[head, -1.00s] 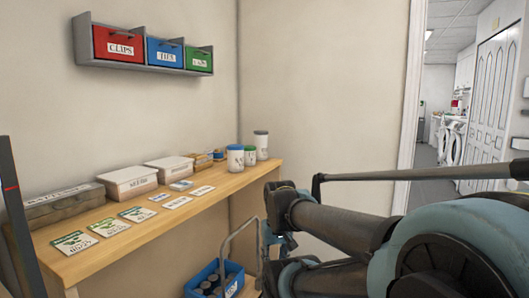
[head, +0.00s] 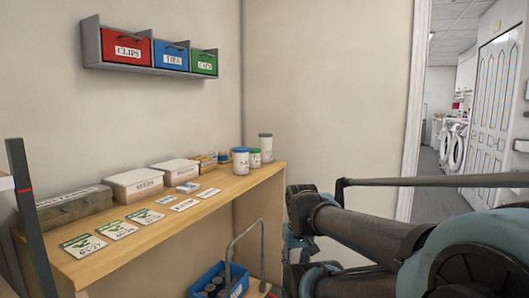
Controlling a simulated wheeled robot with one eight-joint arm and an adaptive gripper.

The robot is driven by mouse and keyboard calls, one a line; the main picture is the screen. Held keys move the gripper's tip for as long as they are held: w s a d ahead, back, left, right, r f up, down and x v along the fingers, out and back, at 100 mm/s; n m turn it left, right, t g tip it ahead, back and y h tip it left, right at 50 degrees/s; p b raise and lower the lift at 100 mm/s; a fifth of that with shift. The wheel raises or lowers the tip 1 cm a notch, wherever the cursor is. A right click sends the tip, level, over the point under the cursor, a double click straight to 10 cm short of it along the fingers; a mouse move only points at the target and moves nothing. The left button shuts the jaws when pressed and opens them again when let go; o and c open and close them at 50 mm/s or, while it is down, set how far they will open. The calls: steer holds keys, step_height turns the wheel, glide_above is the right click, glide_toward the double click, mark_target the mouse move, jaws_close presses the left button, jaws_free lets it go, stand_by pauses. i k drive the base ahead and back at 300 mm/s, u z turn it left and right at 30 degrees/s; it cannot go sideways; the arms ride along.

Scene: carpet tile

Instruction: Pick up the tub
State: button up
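Several things could be the tub, and I cannot tell which is meant. Two white lidded tubs, a nearer one (head: 132,187) and a farther one (head: 175,172), stand upright on the wooden bench. Round lidded containers stand at the bench's far end: one with a blue lid (head: 241,162), one with a green lid (head: 255,159) and a taller grey-lidded one (head: 265,148). A blue open bin (head: 236,286) with dark round items sits low beside the bench. My arm reaches in from the right, apart from the bench top. My gripper's fingers do not show.
The wooden bench (head: 215,205) runs along the left wall. A grey box (head: 72,208) and flat seed packets (head: 117,229) lie on it. A wall rack (head: 92,45) holds red, blue and green drawers. A metal hoop handle (head: 244,240) rises near the bin. A doorway opens right.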

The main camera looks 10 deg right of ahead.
mark_target(266, 139)
steer(key=i, duration=1)
